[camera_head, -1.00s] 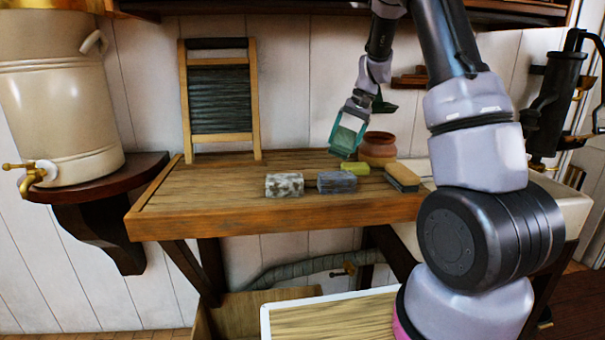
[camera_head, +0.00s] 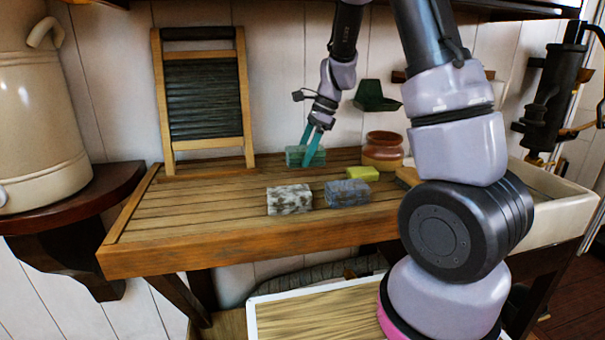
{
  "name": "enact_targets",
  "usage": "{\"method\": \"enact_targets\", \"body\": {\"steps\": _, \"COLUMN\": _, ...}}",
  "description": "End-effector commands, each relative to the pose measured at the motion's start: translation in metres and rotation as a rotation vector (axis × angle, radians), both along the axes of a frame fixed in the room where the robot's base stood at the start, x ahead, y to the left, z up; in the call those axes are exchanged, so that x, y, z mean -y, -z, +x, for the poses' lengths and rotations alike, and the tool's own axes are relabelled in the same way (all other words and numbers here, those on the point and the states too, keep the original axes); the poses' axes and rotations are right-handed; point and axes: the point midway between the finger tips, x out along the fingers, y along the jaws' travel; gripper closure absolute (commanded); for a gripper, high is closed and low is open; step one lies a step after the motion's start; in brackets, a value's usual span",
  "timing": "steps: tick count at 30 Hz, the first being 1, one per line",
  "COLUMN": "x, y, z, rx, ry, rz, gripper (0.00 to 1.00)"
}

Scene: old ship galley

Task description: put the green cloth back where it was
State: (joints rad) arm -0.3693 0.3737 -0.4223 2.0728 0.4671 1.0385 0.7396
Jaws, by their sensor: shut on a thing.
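The green cloth (camera_head: 293,156) looks like a small, folded teal-green block at the back of the slatted wooden table (camera_head: 200,221). My gripper (camera_head: 313,152) has teal fingers, points down and is shut on the cloth. The fingers cover part of it. The cloth is at or just above the tabletop; I cannot tell whether it touches. It is right of the washboard (camera_head: 205,100) and left of the clay pot (camera_head: 382,152).
A speckled grey-white block (camera_head: 289,200), a blue-grey block (camera_head: 347,193) and a yellow-green block (camera_head: 362,173) lie in front. A brush (camera_head: 407,175) is partly behind my arm. A dark green holder (camera_head: 376,97) is on the wall. The table's left side is clear.

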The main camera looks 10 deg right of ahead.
Motion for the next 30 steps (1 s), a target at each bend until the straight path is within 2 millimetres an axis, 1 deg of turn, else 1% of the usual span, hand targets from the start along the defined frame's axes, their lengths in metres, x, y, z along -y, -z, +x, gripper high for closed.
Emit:
{"method": "enact_targets", "body": {"steps": 1, "x": 0.000, "y": 0.009, "z": 0.000, "rx": -0.003, "ry": 0.001, "rz": -0.002, "gripper": 0.90}}
{"method": "enact_targets", "body": {"steps": 5, "x": 0.000, "y": 0.021, "z": 0.000, "rx": -0.001, "ry": -0.001, "rz": -0.001, "gripper": 0.90}}
{"method": "enact_targets", "body": {"steps": 13, "x": 0.001, "y": 0.055, "z": 0.000, "rx": -0.001, "ry": 0.000, "rz": -0.001, "gripper": 0.90}}
{"method": "enact_targets", "body": {"steps": 25, "x": 0.001, "y": 0.060, "z": 0.000, "rx": 0.002, "ry": -0.002, "rz": -0.001, "gripper": 0.90}}
{"method": "enact_targets", "body": {"steps": 26, "x": 0.000, "y": 0.060, "z": 0.000, "rx": 0.002, "ry": -0.002, "rz": -0.001, "gripper": 0.10}}
{"method": "enact_targets", "body": {"steps": 27, "x": 0.000, "y": 0.060, "z": 0.000, "rx": 0.002, "ry": -0.002, "rz": -0.001, "gripper": 0.00}}
{"method": "enact_targets", "body": {"steps": 30, "x": 0.000, "y": 0.060, "z": 0.000, "rx": 0.002, "ry": -0.002, "rz": -0.001, "gripper": 0.00}}
